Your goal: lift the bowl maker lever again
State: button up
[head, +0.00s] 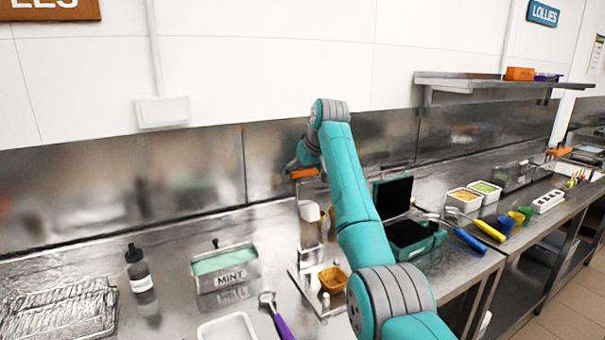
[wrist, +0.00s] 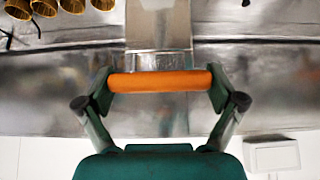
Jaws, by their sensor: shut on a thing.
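The bowl maker (head: 312,235) is a metal press on the counter, partly hidden behind my arm in the head view. A golden waffle bowl (head: 333,279) sits at its base. Its orange lever handle (head: 304,173) is up near the top of the press. In the wrist view the orange lever handle (wrist: 145,82) runs crosswise between the two dark fingers of my gripper (wrist: 160,82), which is shut on it. The metal body of the press (wrist: 158,25) shows beyond the handle.
Golden cones (wrist: 72,6) show in the wrist view's corner. The wall is close behind.

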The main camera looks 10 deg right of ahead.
jog(key=shift+r, duration=0.1)
jog(key=o, duration=1.3)
jog(key=shift+w, duration=0.1)
jog(key=v, duration=1.1)
jog(key=shift+s+r, duration=0.3)
